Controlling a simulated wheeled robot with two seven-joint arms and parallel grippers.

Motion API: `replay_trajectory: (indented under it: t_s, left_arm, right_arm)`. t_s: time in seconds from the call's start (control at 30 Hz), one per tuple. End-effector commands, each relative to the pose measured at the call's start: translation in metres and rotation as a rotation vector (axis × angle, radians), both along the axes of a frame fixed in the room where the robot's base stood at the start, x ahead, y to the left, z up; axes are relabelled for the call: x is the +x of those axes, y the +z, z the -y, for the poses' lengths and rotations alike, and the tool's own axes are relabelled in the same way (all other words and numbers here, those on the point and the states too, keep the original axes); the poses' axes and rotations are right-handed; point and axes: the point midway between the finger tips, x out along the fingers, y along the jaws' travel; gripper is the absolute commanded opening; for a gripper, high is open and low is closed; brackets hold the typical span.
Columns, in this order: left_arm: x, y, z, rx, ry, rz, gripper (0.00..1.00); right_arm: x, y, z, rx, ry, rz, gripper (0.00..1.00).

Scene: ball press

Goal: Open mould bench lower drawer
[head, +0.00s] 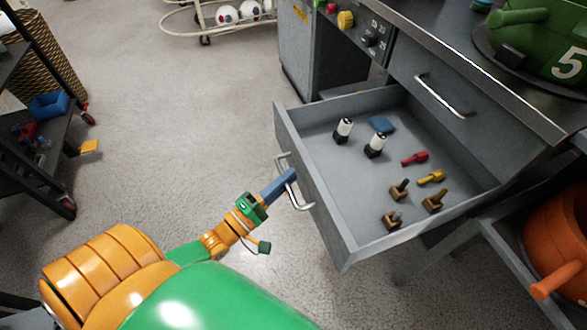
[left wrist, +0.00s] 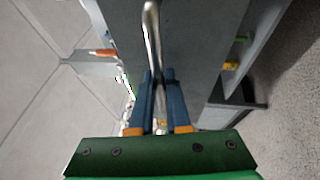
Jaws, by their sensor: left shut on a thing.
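The lower drawer (head: 318,200) of the grey mould bench stands pulled out in the head view, with its contents showing. Its silver bar handle (head: 299,195) is on the front panel. My left gripper (head: 287,180) is shut on this handle, its blue fingers at the bar. In the left wrist view the fingers (left wrist: 153,95) lie on both sides of the handle bar (left wrist: 152,30). The closed upper drawer (head: 437,90) with its own handle (head: 446,97) sits above. My right gripper is not in view.
In the drawer lie white-and-black pieces (head: 343,130), a blue block (head: 381,124), red (head: 414,159) and yellow (head: 431,177) tools and brown blocks (head: 391,219). A green machine (head: 540,40) stands on the bench top, an orange object (head: 560,245) at right.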

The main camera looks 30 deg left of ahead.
Motion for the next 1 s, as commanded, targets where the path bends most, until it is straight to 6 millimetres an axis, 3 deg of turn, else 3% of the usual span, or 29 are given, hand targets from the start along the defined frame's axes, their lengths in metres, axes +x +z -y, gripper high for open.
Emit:
replay_trajectory:
  t_s: [0.33,0.37,0.47,0.77,1.0]
  left_arm:
    - [-0.001,0.0,-0.001,0.0,0.001,0.001,0.0]
    - [0.0,0.0,-0.001,0.0,0.001,0.001,0.2]
    - [0.0,0.0,-0.001,0.0,0.001,0.001,0.45]
    - [-0.003,-0.001,-0.001,0.0,0.0,0.0,0.45]
    - [-0.048,-0.01,-0.013,0.001,0.0,-0.004,0.45]
  right_arm:
    - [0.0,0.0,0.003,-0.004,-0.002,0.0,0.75]
    - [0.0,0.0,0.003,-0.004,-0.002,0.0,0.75]
    - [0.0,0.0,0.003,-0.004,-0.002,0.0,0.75]
    - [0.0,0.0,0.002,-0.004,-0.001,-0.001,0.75]
    - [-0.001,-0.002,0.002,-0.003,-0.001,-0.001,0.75]
